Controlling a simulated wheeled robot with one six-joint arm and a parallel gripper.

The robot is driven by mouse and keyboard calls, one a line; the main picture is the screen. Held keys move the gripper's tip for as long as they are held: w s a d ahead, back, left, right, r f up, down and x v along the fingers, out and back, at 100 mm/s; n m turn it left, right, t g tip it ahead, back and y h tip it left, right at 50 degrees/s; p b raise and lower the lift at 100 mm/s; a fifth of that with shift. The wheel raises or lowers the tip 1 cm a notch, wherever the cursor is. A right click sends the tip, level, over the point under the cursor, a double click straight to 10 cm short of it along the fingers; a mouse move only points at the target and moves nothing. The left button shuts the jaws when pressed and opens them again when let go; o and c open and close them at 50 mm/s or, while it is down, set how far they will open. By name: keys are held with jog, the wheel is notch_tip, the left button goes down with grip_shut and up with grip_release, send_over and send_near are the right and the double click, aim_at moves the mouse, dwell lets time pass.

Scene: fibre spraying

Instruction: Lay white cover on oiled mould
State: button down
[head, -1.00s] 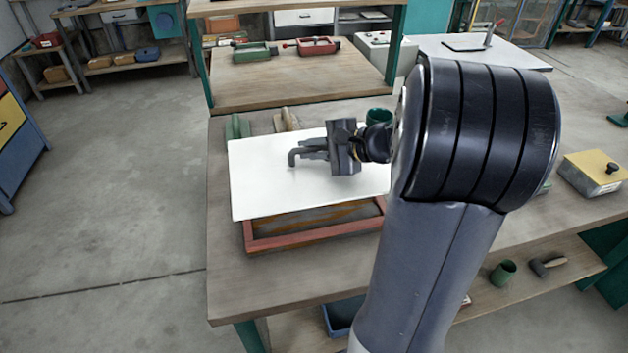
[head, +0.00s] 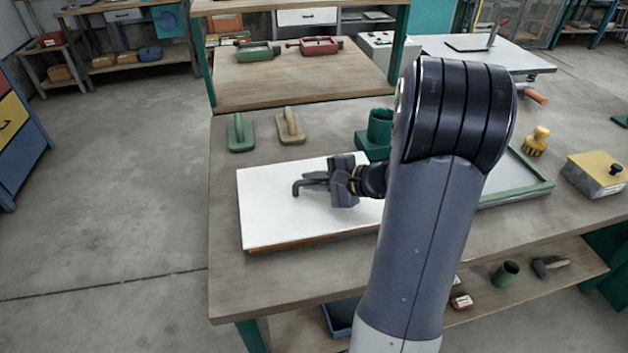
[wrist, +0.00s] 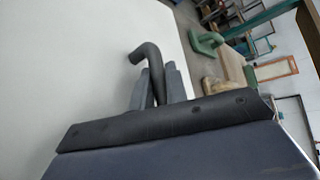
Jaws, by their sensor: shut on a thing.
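The white cover (head: 275,219) is a flat white board lying over the mould at the left of the workbench. Its edges look nearly in line with the mould, and only a thin reddish-brown strip of the mould (head: 318,239) shows along the front edge. My gripper (head: 314,184) is above the cover, its fingers shut on the cover's dark bent handle (head: 298,189). In the wrist view the handle (wrist: 147,54) sits between the fingers (wrist: 157,88), with the white cover (wrist: 80,60) filling the left. The mould's inside is hidden, as is the cover's right end behind my arm.
A green float (head: 241,133) and a tan float (head: 290,127) lie behind the cover. A green cup (head: 380,127) stands behind my arm. A green-edged frame (head: 522,193), a yellow brush (head: 537,141) and a yellow-lidded box (head: 597,174) are at right. The front left bench strip is clear.

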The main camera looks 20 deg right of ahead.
jog(key=c, duration=1.4)
grip_release()
jog(key=shift+r, duration=0.1)
jog(key=v, duration=1.2)
jog(key=shift+w, duration=0.1)
jog(key=x, duration=1.2)
jog(key=shift+r, duration=0.5)
